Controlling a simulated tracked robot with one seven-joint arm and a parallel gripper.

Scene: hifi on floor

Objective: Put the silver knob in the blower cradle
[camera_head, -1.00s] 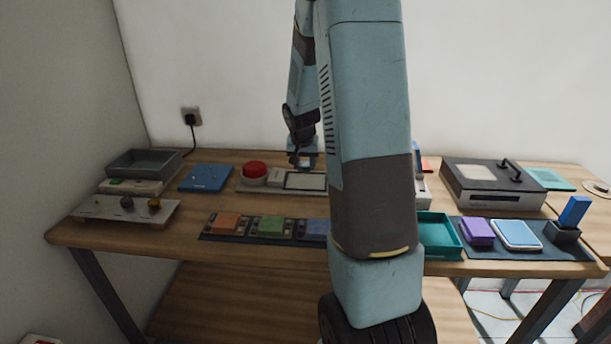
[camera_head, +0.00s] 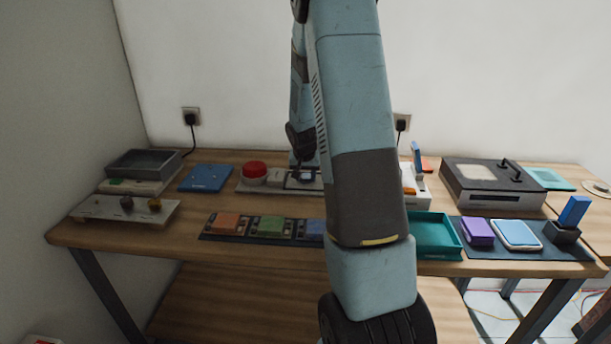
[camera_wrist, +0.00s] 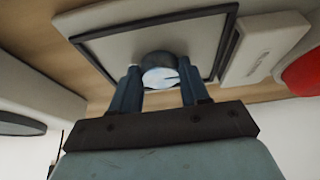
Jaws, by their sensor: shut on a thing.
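My gripper (camera_wrist: 159,84) is shut on a round silver knob (camera_wrist: 160,68), with one blue finger on each side of it. In the wrist view the knob is in front of a dark-framed pale panel (camera_wrist: 112,50). In the head view my gripper (camera_head: 306,176) is small and low over the same framed panel (camera_head: 291,184); whether the knob touches the panel I cannot tell. I cannot clearly identify the blower cradle; a dark holder (camera_head: 562,236) with an upright blue block stands at the far right.
A red button (camera_head: 254,169) is left of the panel. A knob board (camera_head: 100,208) and grey tray (camera_head: 125,171) are at the left. Colored blocks line the front. A teal tray (camera_head: 456,252), purple block (camera_head: 477,231) and dark lidded box (camera_head: 478,198) are at the right. My arm hides the middle.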

